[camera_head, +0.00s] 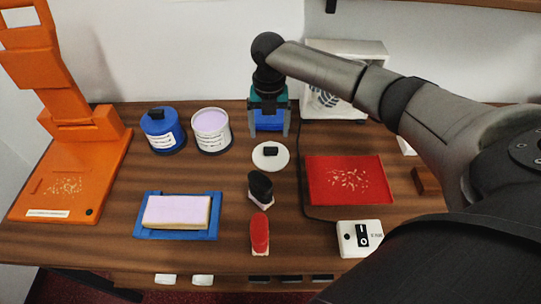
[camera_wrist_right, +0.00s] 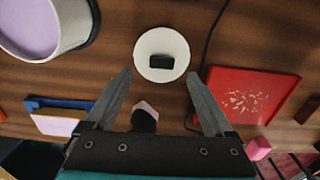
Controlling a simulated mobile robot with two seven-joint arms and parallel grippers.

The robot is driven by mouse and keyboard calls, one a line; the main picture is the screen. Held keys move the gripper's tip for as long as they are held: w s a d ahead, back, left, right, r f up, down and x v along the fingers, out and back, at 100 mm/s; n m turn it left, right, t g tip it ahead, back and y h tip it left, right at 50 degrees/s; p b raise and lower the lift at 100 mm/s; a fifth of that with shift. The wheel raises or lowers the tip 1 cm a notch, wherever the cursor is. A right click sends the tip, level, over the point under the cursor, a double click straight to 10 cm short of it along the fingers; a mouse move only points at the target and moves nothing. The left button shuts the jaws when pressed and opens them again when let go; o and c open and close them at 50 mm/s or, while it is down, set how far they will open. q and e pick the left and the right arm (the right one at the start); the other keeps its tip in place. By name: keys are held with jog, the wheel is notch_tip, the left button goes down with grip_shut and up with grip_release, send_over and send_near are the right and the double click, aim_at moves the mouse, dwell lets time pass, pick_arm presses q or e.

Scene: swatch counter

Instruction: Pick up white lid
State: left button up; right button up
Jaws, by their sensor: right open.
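The white lid (camera_head: 270,161) is a round disc with a black block-shaped knob on top, lying flat on the wooden counter. My right gripper (camera_head: 268,132) is open and empty, just behind the lid in the head view and pointing down. In the right wrist view the lid (camera_wrist_right: 161,43) shows whole, just beyond the gap between the two spread fingertips (camera_wrist_right: 160,75). The fingers look clear of the lid; how high they are above the counter is hard to tell. My left gripper is not in view.
A lilac-filled tub (camera_head: 211,131) and a blue can (camera_head: 162,130) stand left of the lid. A black-handled brush (camera_head: 260,186) and a red one (camera_head: 260,232) lie in front. A red tray (camera_head: 348,180) is right; a dark cable runs between it and the lid.

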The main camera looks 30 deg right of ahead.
aim_at(271, 149)
jog(key=shift+s+f+b, duration=0.15)
jog(key=shift+f+b, duration=0.1)
jog(key=shift+f, duration=1.5)
jog(key=shift+s+f+b, duration=0.15)
jog(key=shift+f+b, duration=0.05)
jog(key=shift+f, duration=1.5)
jog(key=shift+c, duration=0.4)
grip_shut()
